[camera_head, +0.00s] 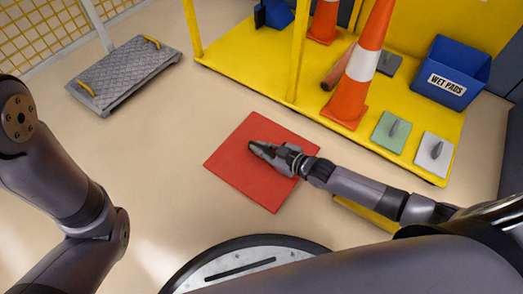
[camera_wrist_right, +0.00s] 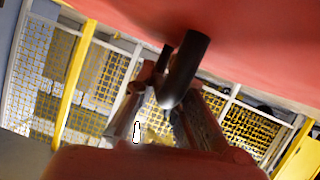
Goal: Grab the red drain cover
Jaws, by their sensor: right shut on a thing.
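The red drain cover (camera_head: 237,172) is a flat square plate in the middle of the head view, below the yellow platform. My right gripper (camera_head: 264,153) reaches over it from the right and is shut on its handle. In the right wrist view the red cover (camera_wrist_right: 250,35) fills the top, and its dark, rounded handle (camera_wrist_right: 187,68) sits between the fingers of the right gripper (camera_wrist_right: 168,98). I cannot tell whether the cover touches the floor. My left arm shows at the left of the head view, but its gripper is out of view.
A yellow platform (camera_head: 240,62) holds orange cones (camera_head: 348,100), a blue wet-pads bin (camera_head: 452,75), a green plate (camera_head: 391,131) and a white plate (camera_head: 434,153). A grey textured slab (camera_head: 122,75) with yellow handles lies at the upper left. Floor left of the cover is clear.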

